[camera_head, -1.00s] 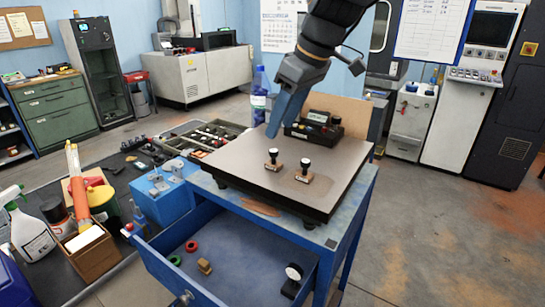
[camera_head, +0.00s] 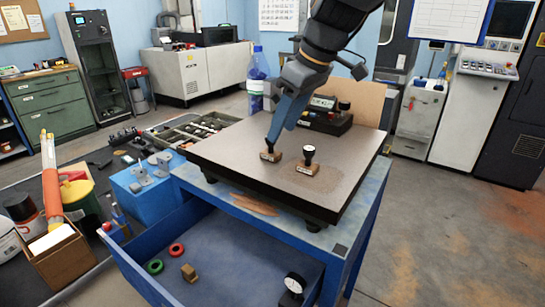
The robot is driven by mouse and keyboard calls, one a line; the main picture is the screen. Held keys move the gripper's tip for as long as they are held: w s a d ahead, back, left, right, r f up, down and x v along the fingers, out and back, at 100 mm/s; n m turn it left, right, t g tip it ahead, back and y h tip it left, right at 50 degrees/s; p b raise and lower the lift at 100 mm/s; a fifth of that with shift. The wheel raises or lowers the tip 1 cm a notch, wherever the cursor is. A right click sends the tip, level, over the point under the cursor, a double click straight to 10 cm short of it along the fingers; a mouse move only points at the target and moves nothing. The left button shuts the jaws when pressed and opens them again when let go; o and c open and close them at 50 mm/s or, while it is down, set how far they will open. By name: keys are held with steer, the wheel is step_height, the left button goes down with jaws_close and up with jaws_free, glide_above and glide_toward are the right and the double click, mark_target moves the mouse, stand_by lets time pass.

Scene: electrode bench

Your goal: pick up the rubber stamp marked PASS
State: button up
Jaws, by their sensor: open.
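Two small rubber stamps with black knob handles and tan wooden bases stand on the dark surface plate (camera_head: 235,160). The right stamp (camera_head: 308,161) is upright and in full view. The left stamp (camera_head: 270,156) shows only its base; its handle is hidden by my gripper (camera_head: 271,143). My gripper points down with its blue fingers over the left stamp, around or in front of its handle; I cannot tell which. It is open. The markings on both stamps are too small to read, so I cannot tell which says PASS.
A black instrument with a display (camera_head: 325,115) stands at the back of the plate. Below, an open blue drawer (camera_head: 225,262) holds red and green rings and a dial gauge (camera_head: 293,288). The plate's front left is clear.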

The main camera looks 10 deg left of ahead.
mark_target(271, 148)
steer(key=p+x, duration=0.2)
steer(key=x, duration=0.5)
steer(key=shift+a+p, duration=0.1)
steer(key=shift+p, duration=0.2)
steer(key=c, duration=1.1)
